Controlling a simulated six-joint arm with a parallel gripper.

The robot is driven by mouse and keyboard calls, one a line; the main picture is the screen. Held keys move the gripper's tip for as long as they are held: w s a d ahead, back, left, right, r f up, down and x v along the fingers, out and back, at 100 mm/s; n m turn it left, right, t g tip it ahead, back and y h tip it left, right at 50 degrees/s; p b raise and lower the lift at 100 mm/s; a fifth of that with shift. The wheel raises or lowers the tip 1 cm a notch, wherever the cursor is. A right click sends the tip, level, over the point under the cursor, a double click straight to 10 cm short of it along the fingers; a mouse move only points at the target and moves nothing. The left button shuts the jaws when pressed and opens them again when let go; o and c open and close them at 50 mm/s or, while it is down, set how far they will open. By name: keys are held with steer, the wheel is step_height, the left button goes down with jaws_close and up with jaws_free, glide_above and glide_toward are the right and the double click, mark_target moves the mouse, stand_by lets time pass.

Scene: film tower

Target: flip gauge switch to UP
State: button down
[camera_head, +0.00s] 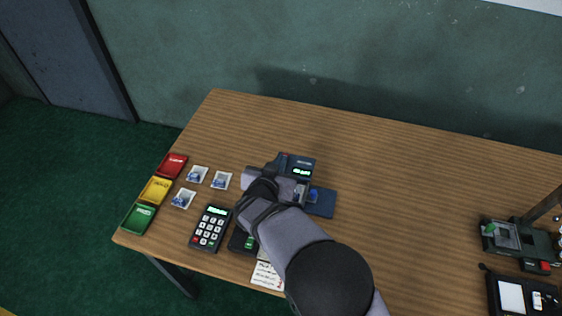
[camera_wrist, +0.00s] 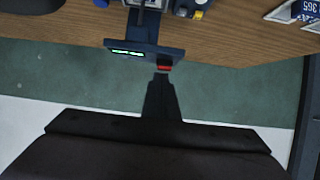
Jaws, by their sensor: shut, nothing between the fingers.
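The gauge (camera_head: 298,165) is a dark blue device with a lit green readout, standing near the middle of the table. In the wrist view the gauge (camera_wrist: 143,48) is at the top, its green display to the left. My gripper (camera_wrist: 163,76) is shut and empty, its narrow dark fingers pointing up at the gauge's right part. A small red part shows right at the fingertips. I cannot tell whether it is the switch, or whether the fingers touch it. The switch position is not readable. In the head view my arm covers the gripper and part of the gauge.
A blue mat (camera_head: 321,203) lies beside the gauge. A keypad (camera_head: 211,228), several small packets and red (camera_head: 172,166), yellow (camera_head: 156,190) and green (camera_head: 139,218) trays are to the left. Another device (camera_head: 518,240) stands far right. The back of the table is clear.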

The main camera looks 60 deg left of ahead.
stand_by(0.3)
steer(key=shift+s+d+f+t+y+b, duration=0.25)
steer(key=shift+f+b, duration=0.3)
steer(key=shift+b, duration=0.65)
steer(key=shift+d+f+t+y+b, duration=0.1)
steer(key=shift+f+t+y+b, duration=0.4)
steer(key=shift+b, duration=0.75)
steer(key=shift+s+d+f+t+y+b, duration=0.2)
steer(key=shift+f+b, duration=0.45)
steer(key=shift+b, duration=0.55)
step_height(320, 180, up, 5)
steer(key=p, duration=0.4)
steer(key=f+b+v, duration=0.1)
steer(key=b+v, duration=0.1)
steer(key=v, duration=0.8)
steer(key=shift+s+d+b, duration=0.15)
steer(key=shift+s+b, duration=0.1)
steer(key=shift+b, duration=0.1)
